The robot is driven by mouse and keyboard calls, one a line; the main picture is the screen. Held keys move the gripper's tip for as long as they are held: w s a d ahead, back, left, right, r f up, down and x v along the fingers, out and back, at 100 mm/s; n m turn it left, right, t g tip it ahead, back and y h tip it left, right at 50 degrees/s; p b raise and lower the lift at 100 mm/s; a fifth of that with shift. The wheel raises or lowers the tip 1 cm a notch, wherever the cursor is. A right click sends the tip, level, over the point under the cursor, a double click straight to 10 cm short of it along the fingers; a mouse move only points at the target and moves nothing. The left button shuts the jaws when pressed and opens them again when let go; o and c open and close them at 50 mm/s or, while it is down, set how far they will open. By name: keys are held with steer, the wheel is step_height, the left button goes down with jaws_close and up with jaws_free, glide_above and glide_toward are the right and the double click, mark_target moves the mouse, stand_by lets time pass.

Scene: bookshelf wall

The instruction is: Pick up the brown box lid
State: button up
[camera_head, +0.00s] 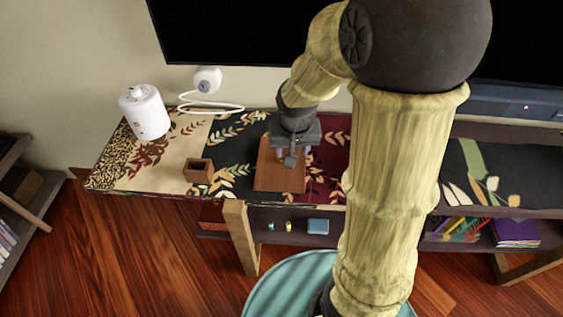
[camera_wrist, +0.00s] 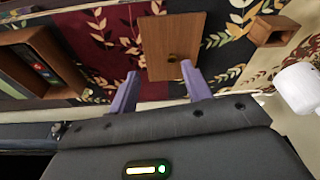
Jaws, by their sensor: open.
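The brown box lid (camera_head: 273,180) is a flat wooden panel lying on the patterned top of the low console. In the wrist view the lid (camera_wrist: 165,30) shows a small dark knob near its edge closest to my gripper. My gripper (camera_head: 291,154) is over the lid's far part in the head view and hides some of it. In the wrist view the two purple fingers of my gripper (camera_wrist: 160,74) are spread apart with nothing between them, and the knob appears just beyond the gap. I cannot tell the exact height above the lid.
A white cylinder (camera_head: 146,113) and a white camera-like device (camera_head: 207,80) stand farther left. A dark screen (camera_head: 230,35) is behind. Shelves below hold small items.

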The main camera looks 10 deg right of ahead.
steer(key=w+m, duration=0.1)
steer(key=w, duration=0.6)
steer(key=shift+w+a+f+m, duration=0.25)
steer(key=shift+w+f+m, duration=0.05)
steer(key=shift+m, duration=0.1)
glide_above(281, 161)
steer(key=f, duration=1.1)
steer(key=shift+s+d+f+b, duration=0.25)
steer(key=shift+d+f+b, duration=0.1)
steer(key=shift+b, duration=0.05)
steer(key=shift+a+x, duration=0.15)
steer(key=shift+x, duration=1.15)
steer(key=shift+a+x, duration=0.15)
steer(key=shift+x, duration=1.2)
steer(key=shift+w, duration=0.1)
